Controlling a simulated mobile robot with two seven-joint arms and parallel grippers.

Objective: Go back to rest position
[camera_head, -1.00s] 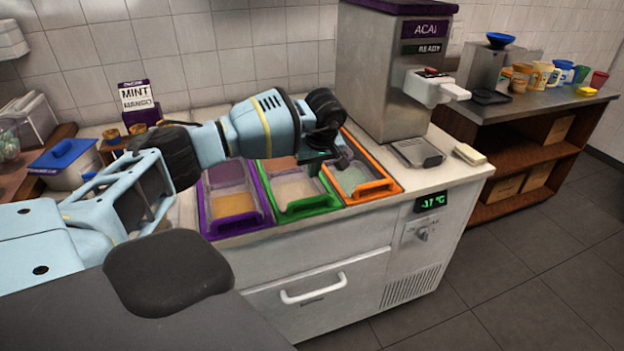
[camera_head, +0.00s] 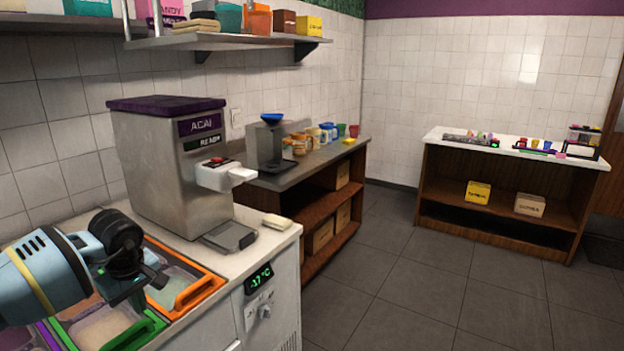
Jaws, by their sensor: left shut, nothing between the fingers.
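My left arm comes in from the lower left, light blue with a black wrist. My left gripper (camera_head: 143,284) is shut and empty, low over the freezer counter, around the green-rimmed tub (camera_head: 128,338) and the orange-rimmed tub (camera_head: 205,288). The wrist partly hides the tubs, and the fingertips are small and dark. A purple-rimmed tub (camera_head: 45,338) shows only in part at the lower left. My right gripper is not in view.
The acai machine (camera_head: 165,165) stands behind the tubs, with a cream block (camera_head: 277,221) on the counter's right. A side table (camera_head: 290,170) holds cups and jars. A white-topped counter (camera_head: 515,148) stands across the room. The grey floor (camera_head: 400,290) between is clear.

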